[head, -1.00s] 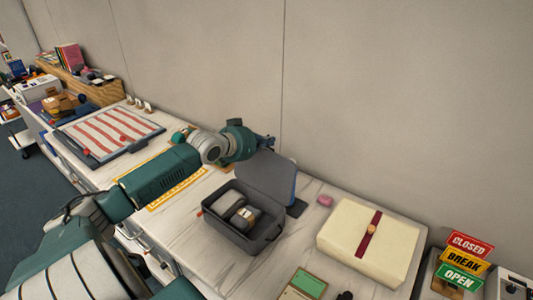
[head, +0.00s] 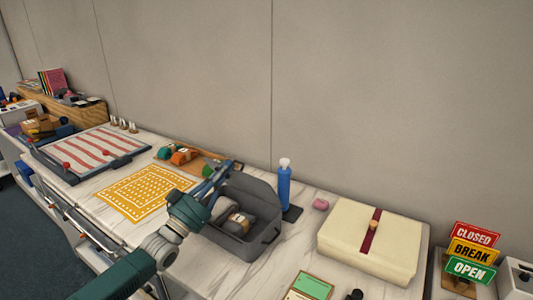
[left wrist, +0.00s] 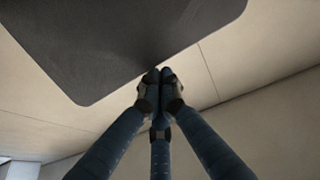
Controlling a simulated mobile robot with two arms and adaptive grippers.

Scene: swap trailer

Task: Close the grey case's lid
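The grey case (head: 262,243) stands on the worktop with a few rounded items inside. Its lid (head: 252,192) is raised at the back, tilted over part of the case. My left gripper (head: 224,172) is at the lid's left edge, reaching up from the front left. In the left wrist view the fingers (left wrist: 160,77) are together with nothing visible between them. The lid (left wrist: 130,45) shows there as a dark plate above the fingertips. I cannot tell whether they touch it. My right gripper is in neither view.
A blue bottle (head: 284,186) stands close behind the case. A pink block (head: 321,204) and a cream box with a red band (head: 345,240) are to the right. A yellow patterned mat (head: 140,193) lies to the left. The wall is close behind.

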